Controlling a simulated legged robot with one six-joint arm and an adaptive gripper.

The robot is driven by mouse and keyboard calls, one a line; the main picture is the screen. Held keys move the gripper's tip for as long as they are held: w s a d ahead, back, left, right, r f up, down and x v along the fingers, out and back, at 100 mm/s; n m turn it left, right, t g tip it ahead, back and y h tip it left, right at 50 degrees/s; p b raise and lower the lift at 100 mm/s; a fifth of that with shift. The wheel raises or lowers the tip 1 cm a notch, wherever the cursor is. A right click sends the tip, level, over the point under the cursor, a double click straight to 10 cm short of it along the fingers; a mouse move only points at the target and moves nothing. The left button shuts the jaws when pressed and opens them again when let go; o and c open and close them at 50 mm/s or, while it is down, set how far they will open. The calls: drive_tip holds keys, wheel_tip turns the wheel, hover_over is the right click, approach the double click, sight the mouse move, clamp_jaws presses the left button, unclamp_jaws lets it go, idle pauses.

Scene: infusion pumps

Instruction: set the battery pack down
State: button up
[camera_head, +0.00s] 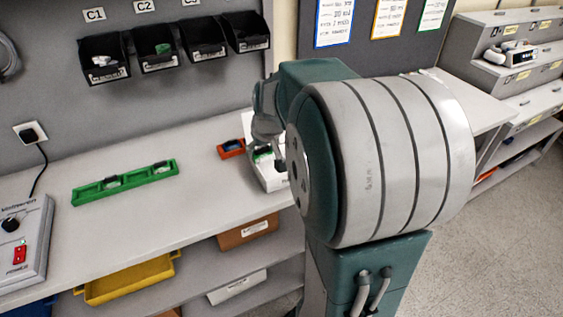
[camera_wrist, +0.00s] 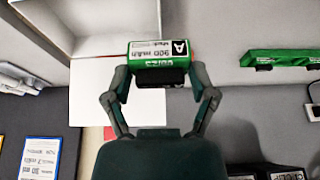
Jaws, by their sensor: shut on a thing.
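The battery pack (camera_wrist: 160,52) is green with a white label marked A. In the wrist view it sits between the fingertips of my gripper (camera_wrist: 159,76), which is shut on it. Beyond it are a white panel and the pale bench surface; I cannot tell whether the pack touches anything. In the head view my gripper is mostly hidden behind my arm, over a white box (camera_head: 273,183) at the bench's front edge. A small green patch shows near the box top, too small to identify surely.
A green rack (camera_head: 125,182) holding small items lies on the bench (camera_head: 120,232). A small orange tray (camera_head: 231,148) is behind the white box. Black bins (camera_head: 104,62) hang on the back panel. A power supply (camera_head: 22,245) stands at left. The bench between rack and box is clear.

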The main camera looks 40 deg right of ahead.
drive_tip(key=d+f, duration=0.2)
drive_tip(key=w+d+f, duration=0.1)
drive_tip(key=d+f, duration=0.1)
drive_tip(key=d, duration=0.1)
drive_tip(key=d+f, duration=0.2)
drive_tip(key=shift+w+d, duration=0.25)
drive_tip(key=shift+d, duration=0.15)
drive_tip(key=shift+w+d+f, duration=0.15)
drive_tip(key=shift+d+f, duration=0.25)
drive_tip(key=shift+f, duration=0.35)
drive_tip(key=shift+d+f, duration=0.15)
drive_tip(key=shift+f, duration=0.7)
drive_tip(key=shift+d+f, duration=0.15)
drive_tip(key=shift+f, duration=0.65)
drive_tip(key=o, duration=1.2)
drive_tip(key=shift+a, duration=0.15)
